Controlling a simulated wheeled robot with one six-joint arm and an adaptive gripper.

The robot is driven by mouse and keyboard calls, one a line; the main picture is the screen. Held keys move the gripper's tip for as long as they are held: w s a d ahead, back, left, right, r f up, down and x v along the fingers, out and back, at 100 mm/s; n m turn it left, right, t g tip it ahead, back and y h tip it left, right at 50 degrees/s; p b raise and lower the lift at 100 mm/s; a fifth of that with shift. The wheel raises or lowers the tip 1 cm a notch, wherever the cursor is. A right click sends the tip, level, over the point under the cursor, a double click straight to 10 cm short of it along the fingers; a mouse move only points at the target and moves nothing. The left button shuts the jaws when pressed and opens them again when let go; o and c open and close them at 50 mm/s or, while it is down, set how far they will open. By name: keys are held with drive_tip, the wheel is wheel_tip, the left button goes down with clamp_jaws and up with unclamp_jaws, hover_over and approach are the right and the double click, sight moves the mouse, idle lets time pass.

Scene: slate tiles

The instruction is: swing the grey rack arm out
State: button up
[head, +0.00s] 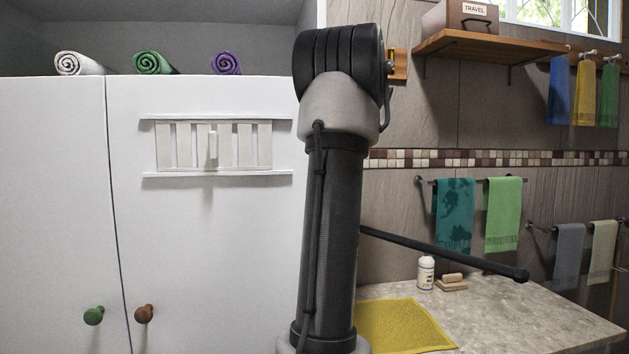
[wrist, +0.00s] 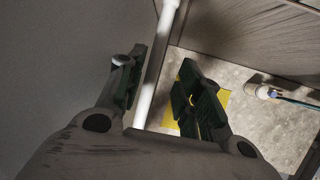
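A pale grey rod, which looks like the grey rack arm (wrist: 158,65), runs down the wrist view beside a grey upright surface. My gripper (wrist: 158,78) is open, with one finger on each side of the rod in that view. I see no finger closed on it, and I cannot tell how deep it lies between them. In the head view my own arm hides the gripper and the pale rod. A dark rod with a rounded end (head: 445,252) reaches out over the counter from behind my arm; its fixed end is hidden.
A stone counter (head: 510,310) carries a yellow mat (head: 400,326), a white bottle (head: 426,273) and tan blocks (head: 451,282). A white cabinet (head: 220,250) stands on the left. Towels hang on the right wall, below a wooden shelf (head: 480,40).

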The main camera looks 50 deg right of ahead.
drive_tip(key=x, duration=0.5)
drive_tip(key=shift+w, duration=0.1)
drive_tip(key=shift+c, duration=0.3)
clamp_jaws()
